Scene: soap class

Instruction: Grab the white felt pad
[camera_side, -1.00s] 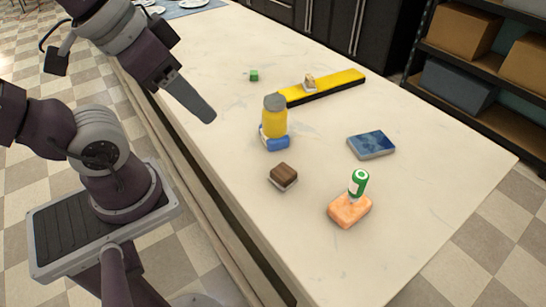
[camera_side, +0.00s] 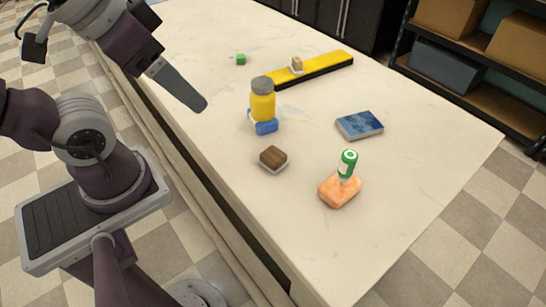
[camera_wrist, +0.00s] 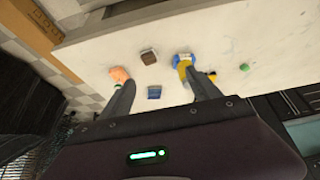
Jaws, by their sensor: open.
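No separate white felt pad stands out clearly. A small dark brown block (camera_side: 273,155) has a pale grey-white layer under it, which may be the felt. It lies on the pale table, left of the orange block, and also shows in the wrist view (camera_wrist: 148,57). My gripper (camera_side: 204,107) is above the table's left side, up and left of the brown block and apart from it. In the wrist view my gripper (camera_wrist: 158,76) has its two fingers wide apart, with nothing held between them.
A yellow bottle (camera_side: 263,103) stands by a blue item (camera_side: 266,128). A green-and-white bottle (camera_side: 347,164) stands on an orange block (camera_side: 340,191). A blue block (camera_side: 359,125), a yellow bar (camera_side: 325,65) with a small tan block (camera_side: 297,64), and a green cube (camera_side: 241,59) lie around.

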